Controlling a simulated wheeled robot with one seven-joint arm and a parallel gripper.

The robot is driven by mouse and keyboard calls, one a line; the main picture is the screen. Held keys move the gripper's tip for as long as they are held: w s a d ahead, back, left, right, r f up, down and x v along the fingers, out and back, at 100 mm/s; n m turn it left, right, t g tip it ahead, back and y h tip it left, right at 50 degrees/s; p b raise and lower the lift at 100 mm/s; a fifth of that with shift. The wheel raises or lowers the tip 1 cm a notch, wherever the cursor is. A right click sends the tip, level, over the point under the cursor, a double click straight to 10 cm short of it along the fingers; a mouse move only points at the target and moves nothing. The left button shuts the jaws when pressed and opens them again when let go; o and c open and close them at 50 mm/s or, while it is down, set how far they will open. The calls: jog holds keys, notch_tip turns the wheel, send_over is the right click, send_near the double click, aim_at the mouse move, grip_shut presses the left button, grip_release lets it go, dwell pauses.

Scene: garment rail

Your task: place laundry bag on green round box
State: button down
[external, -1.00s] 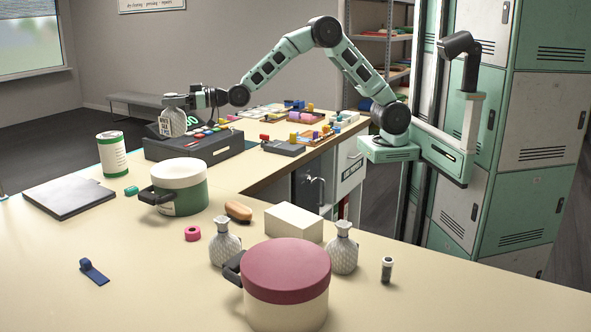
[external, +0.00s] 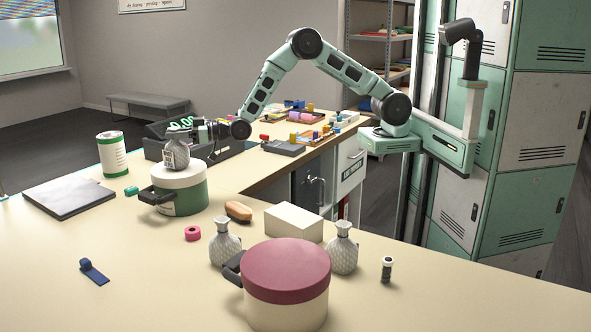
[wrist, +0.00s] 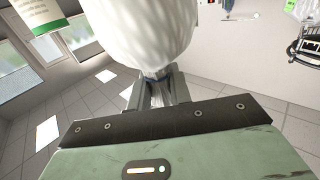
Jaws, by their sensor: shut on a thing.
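A grey-white quilted laundry bag (external: 176,156) is held in my gripper (external: 184,134). The green round box (external: 188,196) has a cream lid and a dark side handle, and stands on the counter. The bag is upright over the left part of the lid; its bottom is at or just above the lid, and I cannot tell whether they touch. In the wrist view the bag (wrist: 145,30) fills the top middle, with the jaws shut on its neck. The lid is hidden in the wrist view.
Two similar bags (external: 225,243) (external: 343,249) and a red-lidded round box (external: 287,272) stand in front. A brush (external: 238,212), a pink tape roll (external: 192,234) and a white block (external: 293,222) are near the green box. A cash register (external: 200,150) stands behind it.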

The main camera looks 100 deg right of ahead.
jog(key=shift+f, duration=0.1)
jog(key=c, duration=1.3)
grip_release()
jog(key=s+b, duration=0.5)
jog(key=s, duration=0.6)
jog(key=s+a+f+n+g+y, duration=0.2)
jog(key=s+a+g, duration=0.3)
jog(key=s+a, duration=0.5)
jog(key=s+a+f+n+g+y, duration=0.25)
jog(key=s+a+g, duration=0.45)
jog(key=s, duration=0.5)
jog(key=s+n+g+h, duration=0.1)
jog(key=s+g, duration=0.1)
jog(key=s, duration=0.6)
jog(key=s+d+f+n+g+h, duration=0.1)
jog(key=s+g, duration=0.1)
jog(key=s, duration=0.6)
jog(key=s+f+n+g+h, duration=0.1)
jog(key=s+g+h, duration=0.1)
jog(key=s, duration=0.6)
jog(key=shift+s+d, duration=0.1)
jog(key=shift+d, duration=0.3)
